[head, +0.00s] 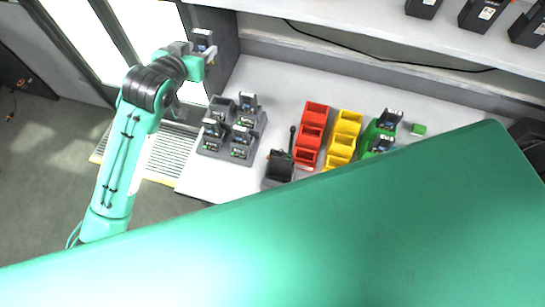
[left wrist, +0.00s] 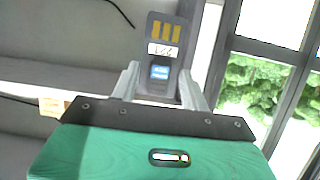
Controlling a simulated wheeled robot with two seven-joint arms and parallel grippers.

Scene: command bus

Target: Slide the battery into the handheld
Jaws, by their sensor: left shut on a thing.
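My left gripper (head: 205,54) is raised over the far left end of the counter, shut on a dark battery (head: 202,38). In the left wrist view the battery (left wrist: 165,32) stands out between the two fingers of the gripper (left wrist: 161,84), with gold contacts at its far end, a white number label and a blue patch. The handheld (head: 280,167), a black radio with a stubby antenna, is on the counter in a grey holder, well apart from the battery. Its lower part is partly hidden by a green surface close to the camera. My right gripper is not visible.
A grey charger (head: 211,150) with several batteries stands left of the handheld. A shelf (head: 350,22) with black devices overhangs the back. The counter left of the bins is bare behind the charger.

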